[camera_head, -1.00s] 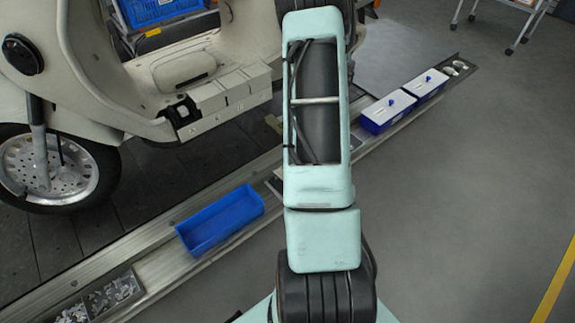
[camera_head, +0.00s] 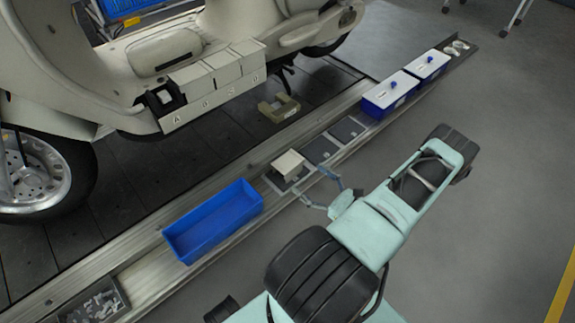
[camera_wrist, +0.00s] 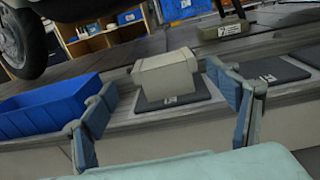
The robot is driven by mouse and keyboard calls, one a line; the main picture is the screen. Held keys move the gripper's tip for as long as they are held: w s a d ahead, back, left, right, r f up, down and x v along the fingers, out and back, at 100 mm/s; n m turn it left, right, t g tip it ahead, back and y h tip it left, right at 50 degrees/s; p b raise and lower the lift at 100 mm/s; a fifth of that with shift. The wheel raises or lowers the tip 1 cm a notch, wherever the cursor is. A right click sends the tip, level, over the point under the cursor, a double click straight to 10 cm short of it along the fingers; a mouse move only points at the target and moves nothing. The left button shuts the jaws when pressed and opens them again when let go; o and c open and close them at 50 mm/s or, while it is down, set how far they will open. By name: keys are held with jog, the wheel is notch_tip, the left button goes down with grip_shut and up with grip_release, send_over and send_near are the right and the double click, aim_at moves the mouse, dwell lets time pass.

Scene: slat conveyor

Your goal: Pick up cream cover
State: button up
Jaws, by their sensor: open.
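The cream cover (camera_head: 289,163) is a small block-shaped piece on a dark pad on the conveyor's side rail, just right of the open blue bin. In the wrist view the cream cover (camera_wrist: 165,75) sits upright on its dark marked pad, ahead of my gripper and between the lines of its fingers. My gripper (camera_head: 322,189) is open and empty at the front side of the rail, its fingers pointing towards the cover. In the wrist view my gripper (camera_wrist: 170,115) shows its blue-padded fingers spread wide, apart from the cover.
The blue bin (camera_head: 170,240) stands left of the cover. Dark empty pads (camera_head: 347,129) and two white-lidded blue boxes (camera_head: 390,92) lie right along the rail. A cream scooter (camera_head: 70,75) with several similar covers (camera_head: 190,80) stands behind. An olive bracket (camera_head: 279,107) lies behind the rail.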

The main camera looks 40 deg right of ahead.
aim_at(288, 162)
jog(key=w, duration=0.3)
jog(key=w+b, duration=0.1)
jog(key=w, duration=0.1)
jog(key=shift+w+a, duration=0.15)
jog(key=shift+a, duration=0.2)
jog(key=w, duration=0.1)
jog(key=w+b, duration=0.1)
jog(key=w, duration=0.2)
jog(key=shift+w+a+f, duration=0.1)
jog(key=shift+f, duration=0.15)
jog(key=shift+w+b, duration=0.3)
jog(key=shift+w, duration=0.2)
jog(key=shift+r, duration=0.1)
jog(key=shift+c, duration=0.2)
jog(key=c, duration=1.2)
